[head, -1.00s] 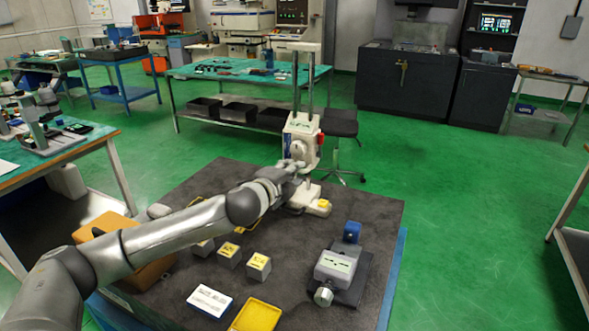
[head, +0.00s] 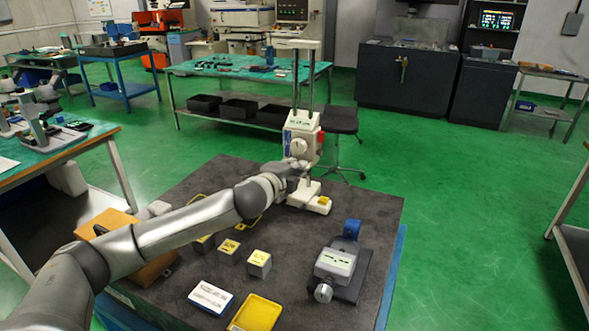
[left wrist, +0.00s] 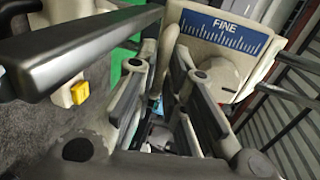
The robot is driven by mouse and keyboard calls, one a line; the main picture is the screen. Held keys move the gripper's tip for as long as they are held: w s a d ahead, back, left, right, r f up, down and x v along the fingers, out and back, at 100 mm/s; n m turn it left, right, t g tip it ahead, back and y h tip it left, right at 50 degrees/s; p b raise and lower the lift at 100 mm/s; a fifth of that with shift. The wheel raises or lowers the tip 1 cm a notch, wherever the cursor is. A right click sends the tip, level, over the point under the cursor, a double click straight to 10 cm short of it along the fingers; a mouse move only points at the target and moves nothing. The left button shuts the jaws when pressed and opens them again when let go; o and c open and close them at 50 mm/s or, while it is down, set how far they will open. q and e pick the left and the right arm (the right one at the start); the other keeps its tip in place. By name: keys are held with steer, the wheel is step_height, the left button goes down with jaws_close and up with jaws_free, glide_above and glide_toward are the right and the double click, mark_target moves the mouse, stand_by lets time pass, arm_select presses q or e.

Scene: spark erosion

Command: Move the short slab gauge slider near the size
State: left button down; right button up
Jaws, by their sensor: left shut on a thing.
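The gauge (head: 307,189) is white with two upright columns and stands at the back of the dark mat. Its slider (head: 303,134) is a white block with a dial and a red part on its right side, sitting low on the columns. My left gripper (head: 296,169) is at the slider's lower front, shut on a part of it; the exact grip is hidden. In the left wrist view, the fingers (left wrist: 163,85) are beside a white plate (left wrist: 221,36) marked "FINE" with a blue scale. My right gripper is not in view.
Small yellow-labelled blocks (head: 259,263), a white-blue box (head: 210,298), a yellow tray (head: 256,314) and a grey vise-like device (head: 335,265) stand nearer. An orange case (head: 112,224) is at left. The mat's right part is fairly clear.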

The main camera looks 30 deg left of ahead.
arm_select(q)
steer(key=shift+f+p, duration=0.25)
steer(key=shift+p, duration=0.1)
steer(key=c, duration=1.5)
jaws_free()
steer(key=shift+c, duration=0.2)
steer(key=v, duration=1.2)
